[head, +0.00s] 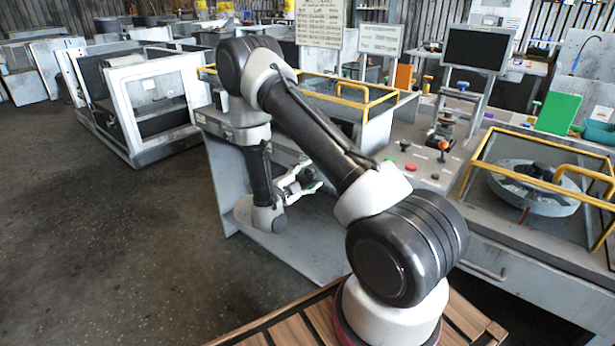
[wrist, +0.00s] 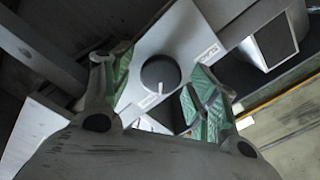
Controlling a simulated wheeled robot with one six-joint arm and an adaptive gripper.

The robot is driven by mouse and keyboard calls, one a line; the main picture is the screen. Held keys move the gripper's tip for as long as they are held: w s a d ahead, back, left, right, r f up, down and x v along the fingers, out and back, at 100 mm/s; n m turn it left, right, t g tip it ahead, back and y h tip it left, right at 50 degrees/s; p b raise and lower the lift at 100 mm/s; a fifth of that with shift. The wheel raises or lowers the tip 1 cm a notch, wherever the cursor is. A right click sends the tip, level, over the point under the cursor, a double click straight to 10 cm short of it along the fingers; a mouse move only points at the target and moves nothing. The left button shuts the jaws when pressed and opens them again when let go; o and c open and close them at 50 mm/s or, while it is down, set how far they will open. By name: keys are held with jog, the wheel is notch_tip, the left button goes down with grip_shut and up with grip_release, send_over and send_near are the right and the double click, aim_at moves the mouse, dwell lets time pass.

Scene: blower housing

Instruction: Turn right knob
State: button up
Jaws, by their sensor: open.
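A round dark knob (wrist: 160,72) with a small white mark at its lower edge is on a light grey panel (wrist: 183,32) in the wrist view. It is the only knob visible there, and I cannot tell from these frames whether it is the right one. My gripper (wrist: 158,84) is open, its green-padded fingers on either side of the knob in the picture. I see no finger touching the knob, and the distance to it is unclear. In the head view my gripper (head: 300,187) is beside the grey cabinet front, and the knob is hidden.
In the head view, yellow rails (head: 345,83) stand on top of the grey bench. A red button (head: 411,167) and an orange-topped lever (head: 443,147) are on it to the right. A monitor (head: 476,50) stands behind. The floor at left is open.

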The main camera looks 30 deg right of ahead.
jog(key=v, duration=1.2)
